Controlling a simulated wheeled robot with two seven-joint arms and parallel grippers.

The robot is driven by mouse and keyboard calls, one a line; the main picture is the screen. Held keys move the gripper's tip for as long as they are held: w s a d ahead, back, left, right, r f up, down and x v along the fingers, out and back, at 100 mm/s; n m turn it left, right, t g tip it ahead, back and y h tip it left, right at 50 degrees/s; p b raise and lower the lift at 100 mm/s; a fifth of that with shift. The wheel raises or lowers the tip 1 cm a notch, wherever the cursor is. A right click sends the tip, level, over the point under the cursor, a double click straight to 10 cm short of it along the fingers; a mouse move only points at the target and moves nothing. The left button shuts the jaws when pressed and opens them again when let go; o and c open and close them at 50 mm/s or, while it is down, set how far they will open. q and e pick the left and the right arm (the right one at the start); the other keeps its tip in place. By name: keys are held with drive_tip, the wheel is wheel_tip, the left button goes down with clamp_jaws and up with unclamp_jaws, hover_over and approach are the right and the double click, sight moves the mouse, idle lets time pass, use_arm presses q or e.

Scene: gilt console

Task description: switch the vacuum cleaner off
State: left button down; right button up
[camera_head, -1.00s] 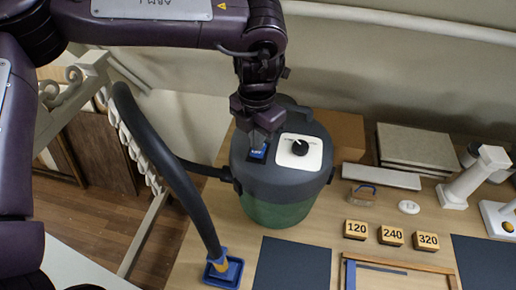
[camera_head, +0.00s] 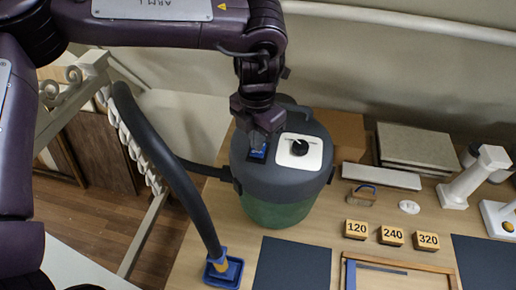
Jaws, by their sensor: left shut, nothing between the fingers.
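The vacuum cleaner (camera_head: 285,187) stands on the wooden bench, with a green drum and a dark grey lid. A blue rocker switch (camera_head: 257,153) sits in a black plate on the left of the lid. A white plate with a black dial (camera_head: 299,149) is to its right. My left gripper (camera_head: 257,145) is shut and empty, pointing down over the far part of the switch. Its tips look to be at or just above the switch; contact cannot be told. The gripper hides part of the switch. My right gripper is not in view.
A black hose (camera_head: 170,165) runs down to a blue nozzle (camera_head: 223,270) at the bench's left edge. Blocks marked 120 (camera_head: 356,229), 240 and 320 stand to the right. Dark sheets (camera_head: 292,265) lie in front. A brown box (camera_head: 342,132) is behind the vacuum.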

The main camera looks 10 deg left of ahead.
use_arm(q)
drive_tip(key=shift+f+b, duration=0.55)
drive_tip(key=shift+f, duration=0.45)
drive_tip(key=shift+s+r, duration=0.1)
drive_tip(key=shift+r, duration=0.05)
drive_tip(key=shift+w+r+p, duration=0.2)
drive_tip(key=shift+r+p, duration=0.7)
drive_tip(key=shift+p, duration=0.05)
wheel_tip(320, 180, up, 2)
drive_tip(key=shift+s+r+p, duration=0.1)
drive_tip(key=shift+s+p, duration=0.05)
drive_tip(key=shift+p, duration=0.7)
drive_tip(key=shift+r+p, duration=1.2)
drive_tip(key=shift+r, duration=0.2)
